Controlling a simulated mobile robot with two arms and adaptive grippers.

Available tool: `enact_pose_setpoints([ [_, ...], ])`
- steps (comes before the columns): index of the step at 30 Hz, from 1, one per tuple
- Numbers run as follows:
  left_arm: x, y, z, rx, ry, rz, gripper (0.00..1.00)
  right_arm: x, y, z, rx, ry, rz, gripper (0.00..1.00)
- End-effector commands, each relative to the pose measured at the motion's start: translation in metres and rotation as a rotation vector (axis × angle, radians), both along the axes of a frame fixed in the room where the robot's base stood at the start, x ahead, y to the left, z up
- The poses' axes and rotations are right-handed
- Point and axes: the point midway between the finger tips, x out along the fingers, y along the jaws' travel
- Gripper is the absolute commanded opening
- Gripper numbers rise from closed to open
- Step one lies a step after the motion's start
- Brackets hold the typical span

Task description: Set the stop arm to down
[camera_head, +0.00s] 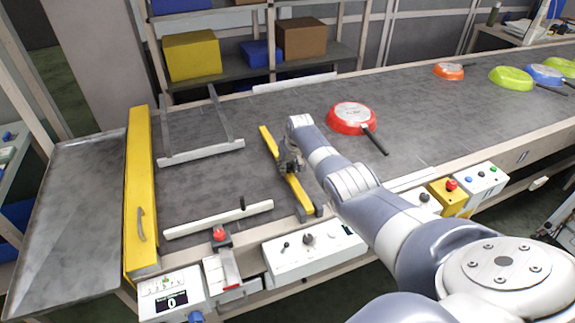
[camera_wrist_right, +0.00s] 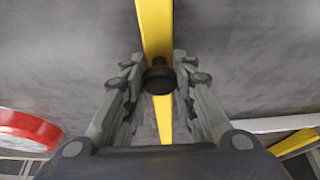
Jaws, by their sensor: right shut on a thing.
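The stop arm is a yellow bar (camera_head: 298,190) reaching across part of the grey conveyor belt from a mount at the near edge. It looks low over the belt, but I cannot tell whether it touches it. In the right wrist view the bar (camera_wrist_right: 154,28) runs up the middle and carries a black knob (camera_wrist_right: 158,79). My right gripper (camera_head: 290,158) is over the bar, its fingers (camera_wrist_right: 158,85) shut on the knob from both sides. The gripper hides part of the bar. My left gripper is not in view.
A red pan (camera_head: 352,117) lies on the belt right of the bar, its handle toward the near edge. More pans (camera_head: 511,79) lie farther right. A yellow gate (camera_head: 139,190) stands at the left end. White guide rails (camera_head: 219,219) and control boxes (camera_head: 312,252) line the near side.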

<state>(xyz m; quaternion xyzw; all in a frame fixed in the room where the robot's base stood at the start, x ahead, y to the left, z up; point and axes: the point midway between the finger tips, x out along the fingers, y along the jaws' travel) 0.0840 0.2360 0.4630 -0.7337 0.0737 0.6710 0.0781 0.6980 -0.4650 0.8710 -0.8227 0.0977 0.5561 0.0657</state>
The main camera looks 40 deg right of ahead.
Motion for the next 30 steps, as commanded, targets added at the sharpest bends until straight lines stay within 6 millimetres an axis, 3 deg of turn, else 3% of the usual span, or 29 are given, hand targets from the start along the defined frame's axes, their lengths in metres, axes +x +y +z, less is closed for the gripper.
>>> enact_pose_setpoints([
  [2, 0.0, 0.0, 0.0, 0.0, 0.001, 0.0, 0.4, -0.002, 0.001, -0.003, 0.002, 0.007, 0.0, 0.0],
  [3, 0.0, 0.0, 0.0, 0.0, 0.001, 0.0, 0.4, -0.002, 0.001, -0.003, 0.003, 0.007, 0.0, 0.34],
  [5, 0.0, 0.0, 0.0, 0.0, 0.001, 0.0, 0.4, -0.002, 0.001, -0.003, 0.003, 0.007, 0.0, 0.45],
  [20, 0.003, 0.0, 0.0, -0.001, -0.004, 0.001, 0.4, -0.002, 0.0, 0.003, 0.001, 0.003, -0.001, 0.45],
  [30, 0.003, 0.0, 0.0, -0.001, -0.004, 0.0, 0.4, -0.012, 0.003, 0.028, -0.001, 0.001, 0.001, 0.45],
])
